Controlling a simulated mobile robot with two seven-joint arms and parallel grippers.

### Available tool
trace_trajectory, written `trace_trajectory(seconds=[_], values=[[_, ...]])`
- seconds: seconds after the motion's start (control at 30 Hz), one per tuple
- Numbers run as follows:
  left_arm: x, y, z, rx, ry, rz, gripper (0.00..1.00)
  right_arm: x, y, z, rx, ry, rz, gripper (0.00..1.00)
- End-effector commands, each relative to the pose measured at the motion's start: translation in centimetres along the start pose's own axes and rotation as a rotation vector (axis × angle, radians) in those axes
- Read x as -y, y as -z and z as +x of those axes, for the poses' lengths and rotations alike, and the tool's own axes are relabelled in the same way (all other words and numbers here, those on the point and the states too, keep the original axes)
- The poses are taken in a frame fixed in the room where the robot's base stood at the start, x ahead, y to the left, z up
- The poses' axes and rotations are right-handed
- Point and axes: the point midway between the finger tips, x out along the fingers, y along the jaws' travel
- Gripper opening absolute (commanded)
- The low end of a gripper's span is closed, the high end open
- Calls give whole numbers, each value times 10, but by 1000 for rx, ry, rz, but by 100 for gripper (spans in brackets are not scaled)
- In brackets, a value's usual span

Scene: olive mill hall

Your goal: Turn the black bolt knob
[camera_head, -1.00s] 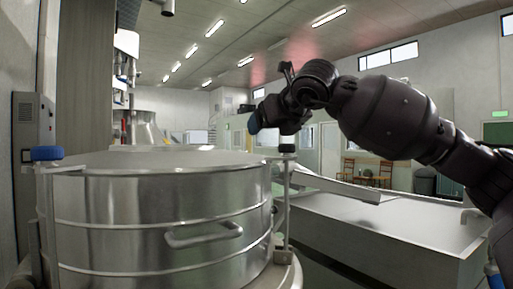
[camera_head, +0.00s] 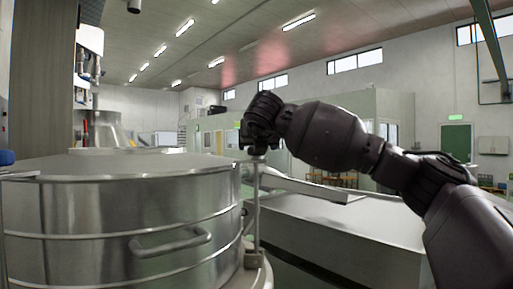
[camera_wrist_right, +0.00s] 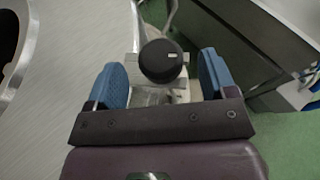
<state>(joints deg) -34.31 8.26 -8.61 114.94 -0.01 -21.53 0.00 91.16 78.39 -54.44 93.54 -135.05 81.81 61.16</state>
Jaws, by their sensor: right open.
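The black bolt knob (camera_wrist_right: 161,61) is round and dark with a small light mark, and shows in the right wrist view between the two blue fingers of my right gripper (camera_wrist_right: 162,84). The fingers are open, with a gap visible on each side of the knob. In the head view my right gripper (camera_head: 258,140) is at the top of the upright bolt rod (camera_head: 256,200) beside the steel vat (camera_head: 120,215). There the gripper hides the knob. My left gripper is not in view.
The vat's flat lid (camera_head: 130,165) lies left of the bolt, and a curved handle (camera_head: 170,242) sticks out from its side. Green floor (camera_wrist_right: 295,135) shows in the right wrist view.

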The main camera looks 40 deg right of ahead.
Motion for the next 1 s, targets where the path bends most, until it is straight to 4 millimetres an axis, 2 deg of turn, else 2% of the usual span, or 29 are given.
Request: trace_trajectory(seconds=[0.1,0.3,0.63,0.97,1.0], values=[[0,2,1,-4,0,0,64,0,0,16,-1,1,0,78],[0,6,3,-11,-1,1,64,0,0,31,-1,0,-1,78],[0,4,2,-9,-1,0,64,0,0,34,0,-1,-1,78],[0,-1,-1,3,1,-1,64,0,0,33,0,-1,-1,29],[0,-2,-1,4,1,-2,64,0,0,33,0,-1,-1,28]])
